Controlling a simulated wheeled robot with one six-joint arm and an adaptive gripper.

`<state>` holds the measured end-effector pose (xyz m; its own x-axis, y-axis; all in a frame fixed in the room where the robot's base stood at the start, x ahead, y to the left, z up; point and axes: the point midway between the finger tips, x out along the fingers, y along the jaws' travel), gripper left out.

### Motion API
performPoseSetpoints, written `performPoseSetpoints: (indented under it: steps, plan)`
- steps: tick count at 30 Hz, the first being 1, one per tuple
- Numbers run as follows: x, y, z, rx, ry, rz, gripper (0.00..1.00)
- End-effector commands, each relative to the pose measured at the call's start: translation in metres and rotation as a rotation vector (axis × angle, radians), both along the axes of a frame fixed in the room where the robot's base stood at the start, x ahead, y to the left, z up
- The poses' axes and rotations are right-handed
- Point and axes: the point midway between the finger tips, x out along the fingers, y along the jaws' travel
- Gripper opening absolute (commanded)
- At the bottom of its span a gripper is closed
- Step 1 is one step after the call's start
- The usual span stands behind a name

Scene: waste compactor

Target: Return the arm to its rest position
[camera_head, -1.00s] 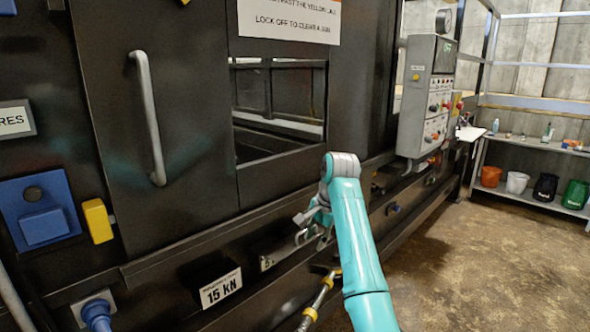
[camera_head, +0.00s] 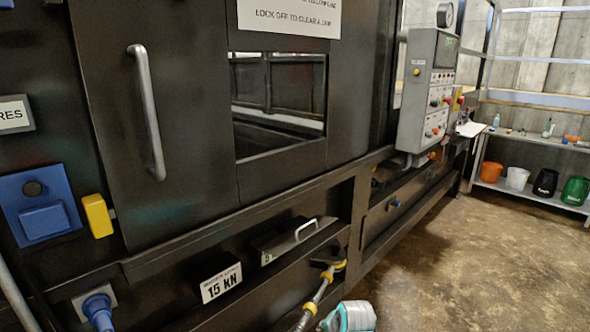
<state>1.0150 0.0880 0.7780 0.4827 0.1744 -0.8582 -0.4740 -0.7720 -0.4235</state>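Part of my teal and grey arm (camera_head: 347,317) shows at the bottom edge, just right of centre. The rest of my arm and my gripper are out of view. In front of me stands the dark waste compactor (camera_head: 195,195), with an open rectangular window and a long vertical door handle (camera_head: 147,112). A drawer with a light curved handle (camera_head: 306,228) sits low on its front, and nothing of mine touches it.
A grey control box (camera_head: 425,95) juts out on the right. A hose with yellow bands (camera_head: 322,290) runs low near my arm. A shelf with several buckets (camera_head: 548,185) stands at the far right. The brown floor (camera_head: 465,270) between is clear.

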Motion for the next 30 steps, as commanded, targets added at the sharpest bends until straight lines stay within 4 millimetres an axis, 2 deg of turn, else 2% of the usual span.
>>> performPoseSetpoints:
  steps: [1,6,9,15,22,30]
  plan:
    - [-0.015,-0.004,-0.018,-0.008,-0.015,0.006,0.35]
    - [-0.060,-0.015,-0.062,-0.041,-0.088,0.030,0.35]
    - [-0.089,-0.022,-0.084,-0.063,-0.130,0.044,0.35]
    - [-0.152,-0.035,-0.114,-0.111,-0.216,0.071,0.35]
    - [-0.228,-0.049,-0.131,-0.175,-0.312,0.105,0.35]
    - [-0.320,-0.063,-0.125,-0.259,-0.420,0.144,0.35]
